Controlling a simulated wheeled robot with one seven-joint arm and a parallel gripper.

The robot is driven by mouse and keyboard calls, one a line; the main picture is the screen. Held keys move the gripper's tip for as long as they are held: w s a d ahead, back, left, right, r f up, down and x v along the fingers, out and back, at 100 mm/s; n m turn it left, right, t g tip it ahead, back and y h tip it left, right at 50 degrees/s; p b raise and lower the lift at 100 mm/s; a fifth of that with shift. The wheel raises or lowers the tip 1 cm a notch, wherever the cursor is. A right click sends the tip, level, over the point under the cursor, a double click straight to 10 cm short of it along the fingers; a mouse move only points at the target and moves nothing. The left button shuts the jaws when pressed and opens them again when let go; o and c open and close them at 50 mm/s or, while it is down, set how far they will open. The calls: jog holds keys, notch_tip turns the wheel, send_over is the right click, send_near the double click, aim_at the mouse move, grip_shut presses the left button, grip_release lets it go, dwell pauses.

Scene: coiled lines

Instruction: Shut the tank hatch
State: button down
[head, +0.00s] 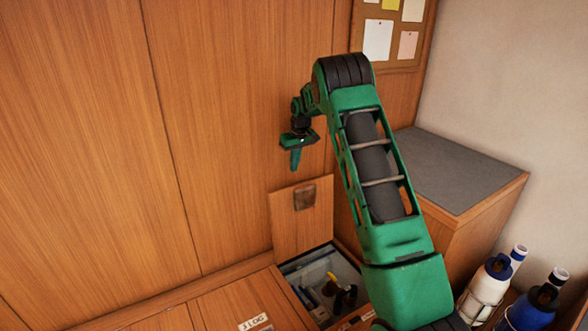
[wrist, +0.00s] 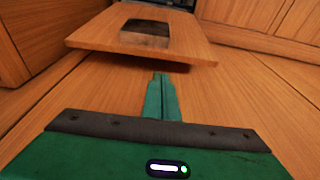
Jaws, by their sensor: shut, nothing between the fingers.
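The tank hatch (head: 303,222) is a wooden lid standing open and upright at the back of a square opening, with a dark square patch near its top. In the wrist view the hatch (wrist: 185,45) lies just beyond my fingertips, and its dark patch faces the camera. My gripper (head: 295,160) is green, shut and empty. It hangs above and slightly left of the hatch's top edge, apart from it in the head view. In the wrist view my gripper (wrist: 159,80) points toward the hatch's near edge; I cannot tell the exact gap.
The open compartment (head: 290,268) holds several small items, some yellow and black. A labelled wooden top (head: 215,305) lies left of it. A grey-topped cabinet (head: 450,165) stands right, with a white bottle (head: 485,285) and a blue bottle (head: 530,312) below. Wood panelling (head: 90,130) closes the back.

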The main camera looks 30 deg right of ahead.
jog(key=x, duration=0.7)
jog(key=shift+f, duration=0.4)
